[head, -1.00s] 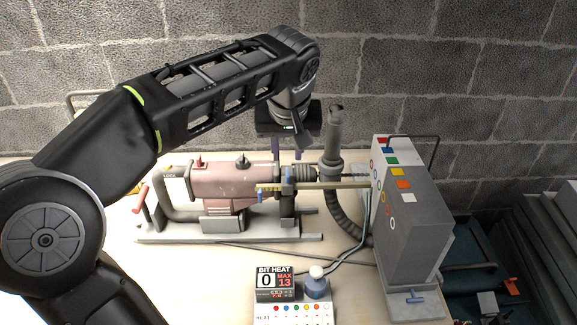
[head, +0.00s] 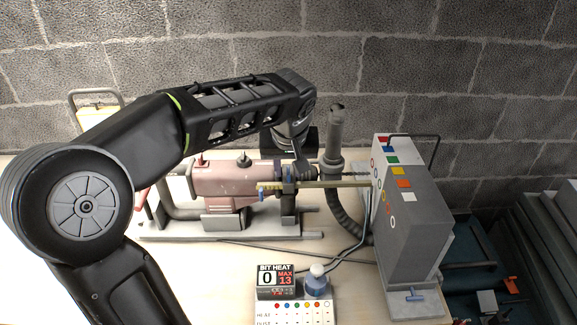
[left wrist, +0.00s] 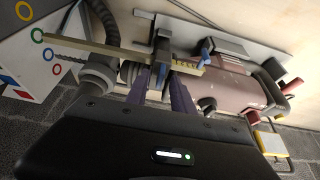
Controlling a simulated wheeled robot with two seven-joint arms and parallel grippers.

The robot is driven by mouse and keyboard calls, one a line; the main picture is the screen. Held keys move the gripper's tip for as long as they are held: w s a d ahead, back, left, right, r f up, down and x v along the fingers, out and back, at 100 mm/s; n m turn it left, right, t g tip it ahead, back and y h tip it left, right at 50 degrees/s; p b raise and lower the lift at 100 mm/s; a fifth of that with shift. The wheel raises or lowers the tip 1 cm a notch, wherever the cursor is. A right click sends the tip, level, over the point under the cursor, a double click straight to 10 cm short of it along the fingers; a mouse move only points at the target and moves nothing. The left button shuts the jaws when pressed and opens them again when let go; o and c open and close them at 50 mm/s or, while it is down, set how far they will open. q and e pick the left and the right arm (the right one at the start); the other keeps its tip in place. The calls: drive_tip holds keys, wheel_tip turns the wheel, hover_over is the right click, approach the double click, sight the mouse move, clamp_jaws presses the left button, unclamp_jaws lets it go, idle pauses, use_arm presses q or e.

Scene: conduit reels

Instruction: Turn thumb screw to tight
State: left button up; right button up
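A yellow depth rod (head: 330,184) runs from a clamp collar (head: 288,187) at the front of the pink drill (head: 222,180) to the grey box. A small blue thumb screw (left wrist: 161,74) sits at the collar in the left wrist view; in the head view my gripper covers it. Another blue knob (head: 261,195) hangs at the rod's left end, and shows in the left wrist view (left wrist: 207,48). My left gripper (left wrist: 161,82) points down over the collar, its two purple fingers apart on either side of the thumb screw. Contact cannot be told. My right gripper is not in view.
The grey box (head: 410,215) with coloured marks stands to the right. A grey upright handle (head: 334,135) and hose are close beside my gripper. A blue T-handle (head: 408,296) is at the box's foot.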

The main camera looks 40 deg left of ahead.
use_arm(q)
clamp_jaws()
idle(0.6)
